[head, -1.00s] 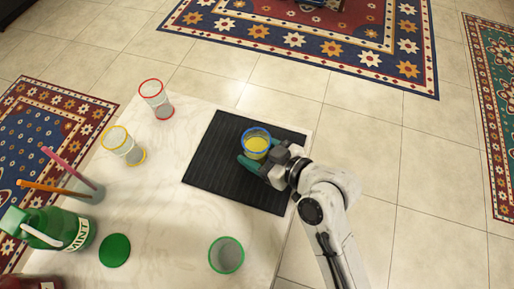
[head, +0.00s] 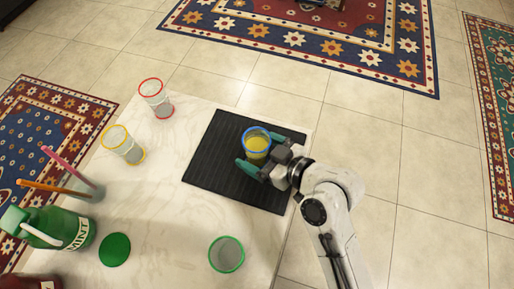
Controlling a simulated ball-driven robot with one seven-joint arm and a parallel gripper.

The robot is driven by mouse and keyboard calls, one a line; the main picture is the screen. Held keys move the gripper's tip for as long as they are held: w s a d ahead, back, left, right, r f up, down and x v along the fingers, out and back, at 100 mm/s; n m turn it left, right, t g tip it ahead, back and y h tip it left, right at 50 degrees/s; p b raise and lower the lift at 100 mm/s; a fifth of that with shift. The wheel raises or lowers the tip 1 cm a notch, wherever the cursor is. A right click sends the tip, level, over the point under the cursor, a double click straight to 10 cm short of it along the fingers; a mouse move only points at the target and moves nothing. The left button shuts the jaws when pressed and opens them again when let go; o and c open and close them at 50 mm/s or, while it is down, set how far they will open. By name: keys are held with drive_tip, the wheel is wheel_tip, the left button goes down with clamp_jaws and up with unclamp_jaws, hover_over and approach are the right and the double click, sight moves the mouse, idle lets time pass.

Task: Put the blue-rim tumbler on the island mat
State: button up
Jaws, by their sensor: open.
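The blue-rim tumbler (head: 257,144) holds something yellow and stands on the black island mat (head: 212,160), toward its upper right part. My gripper (head: 252,152) is open, with its teal fingers around the tumbler's lower side. The arm reaches in from the lower right, over the mat's right edge.
On the pale counter (head: 170,200) stand a red-rim tumbler (head: 156,100), a yellow-rim tumbler (head: 124,146) and a green-rim tumbler (head: 226,255). A green mint canister (head: 55,230), a green disc (head: 115,250) and a cup with sticks (head: 88,190) are at the left.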

drive_tip(key=b+v, duration=0.1)
drive_tip(key=v, duration=1.1)
drive_tip(key=s+d+f+m+g+h, duration=0.3)
drive_tip(key=s+d+f+m+h, duration=0.2)
drive_tip(key=s+d+f, duration=0.2)
drive_tip(key=s+d+f+m+g+h, duration=0.4)
drive_tip(key=d+f, duration=0.4)
drive_tip(key=d, duration=0.2)
drive_tip(key=s+m+h, duration=0.1)
drive_tip(key=s, duration=0.1)
drive_tip(key=shift+s+d+h, duration=0.3)
drive_tip(key=shift+s+d, duration=0.1)
